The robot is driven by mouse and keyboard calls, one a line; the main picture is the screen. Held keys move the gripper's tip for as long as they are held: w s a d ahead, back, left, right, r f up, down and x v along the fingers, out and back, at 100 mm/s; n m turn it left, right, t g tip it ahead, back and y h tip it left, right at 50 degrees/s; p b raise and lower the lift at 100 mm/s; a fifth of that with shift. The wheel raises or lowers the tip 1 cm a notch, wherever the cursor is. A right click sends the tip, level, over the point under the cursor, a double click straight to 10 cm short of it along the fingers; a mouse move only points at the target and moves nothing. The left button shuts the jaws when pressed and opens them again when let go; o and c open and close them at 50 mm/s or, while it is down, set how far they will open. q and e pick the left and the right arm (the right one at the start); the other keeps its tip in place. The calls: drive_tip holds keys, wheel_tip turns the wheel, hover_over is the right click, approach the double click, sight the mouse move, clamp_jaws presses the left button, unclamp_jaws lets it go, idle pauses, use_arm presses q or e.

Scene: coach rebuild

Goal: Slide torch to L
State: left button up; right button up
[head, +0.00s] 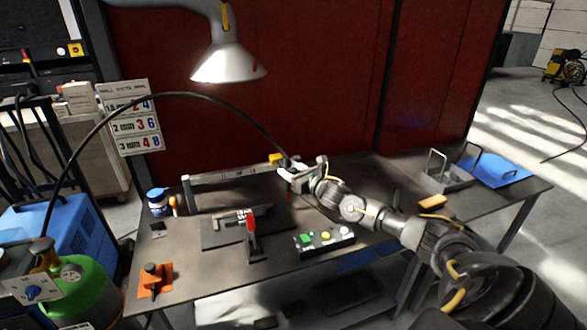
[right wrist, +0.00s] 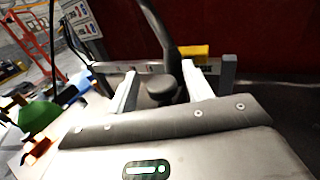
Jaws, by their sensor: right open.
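The torch is a dark upright piece with a round black knob (right wrist: 162,88) and a black hose (right wrist: 164,35) rising behind it. In the head view its hose (head: 240,113) arcs over from the left to the back of the table. A grey rail (head: 230,175) runs along the table's back, with an upright post at its left end. My right gripper (head: 293,172) is near the rail's right part. In the right wrist view its fingers (right wrist: 160,76) are open, one on each side of the knob. I cannot tell whether they touch it. My left gripper is out of view.
A yellow block (head: 276,158) sits by the torch. A red-handled clamp (head: 251,235), a button box (head: 324,240), a blue-capped bottle (head: 157,202) and an orange stand (head: 155,280) are on the table. A lamp (head: 228,65) hangs above.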

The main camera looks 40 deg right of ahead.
clamp_jaws()
drive_tip(key=shift+d, duration=0.25)
drive_tip(key=shift+w+a, duration=0.15)
drive_tip(key=shift+a, duration=0.55)
drive_tip(key=w+a+b, duration=0.3)
drive_tip(key=a, duration=0.7)
drive_tip(key=w+a+b, duration=0.3)
drive_tip(key=w+a, duration=0.1)
drive_tip(key=a, duration=0.6)
drive_tip(key=shift+a, duration=0.15)
unclamp_jaws()
drive_tip(key=shift+s, duration=0.1)
